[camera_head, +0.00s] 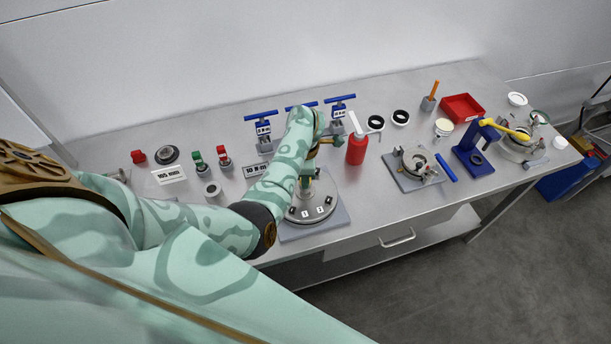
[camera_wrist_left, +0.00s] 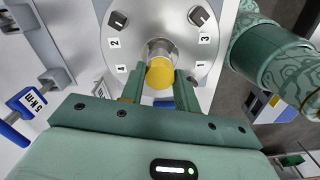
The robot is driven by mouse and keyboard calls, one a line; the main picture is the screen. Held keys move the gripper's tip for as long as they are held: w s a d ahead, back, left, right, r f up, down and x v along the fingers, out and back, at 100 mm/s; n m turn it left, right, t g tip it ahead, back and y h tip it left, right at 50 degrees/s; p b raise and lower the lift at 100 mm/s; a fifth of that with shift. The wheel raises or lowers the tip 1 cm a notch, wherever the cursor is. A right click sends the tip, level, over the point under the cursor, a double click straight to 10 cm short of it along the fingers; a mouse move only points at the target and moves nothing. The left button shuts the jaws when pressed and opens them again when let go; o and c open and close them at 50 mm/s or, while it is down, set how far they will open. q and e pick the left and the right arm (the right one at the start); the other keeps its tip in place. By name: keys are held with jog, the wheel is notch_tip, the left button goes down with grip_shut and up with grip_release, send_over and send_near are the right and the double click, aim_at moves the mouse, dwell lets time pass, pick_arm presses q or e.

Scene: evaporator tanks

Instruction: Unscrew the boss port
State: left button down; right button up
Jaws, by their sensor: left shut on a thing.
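A round metal disc (camera_head: 325,198) with numbered labels lies on a grey square plate near the table's front edge. A short metal cylinder with a yellow end, which looks like the boss port (camera_wrist_left: 160,73), stands at the disc's middle. My left gripper (camera_wrist_left: 157,80) is shut on it, one finger on each side. In the head view my left gripper (camera_head: 308,184) is over the disc, and my arm partly hides it.
Blue-handled tools labelled with torque values (camera_head: 264,128) stand behind the disc. A red bottle (camera_head: 356,149) stands close on its right. Further right are a ring fixture (camera_head: 405,182), a blue press (camera_head: 474,160) and a red tray (camera_head: 462,107). Bare table lies along the back.

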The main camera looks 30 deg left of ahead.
pick_arm(q)
jog(key=n+b, duration=0.1)
jog(key=n, duration=0.2)
jog(key=shift+f+n, duration=0.15)
jog(key=shift+n, duration=0.65)
jog(key=n+b, duration=0.1)
jog(key=n, duration=0.2)
jog(key=shift+n+b, duration=0.35)
jog(key=shift+n, duration=0.75)
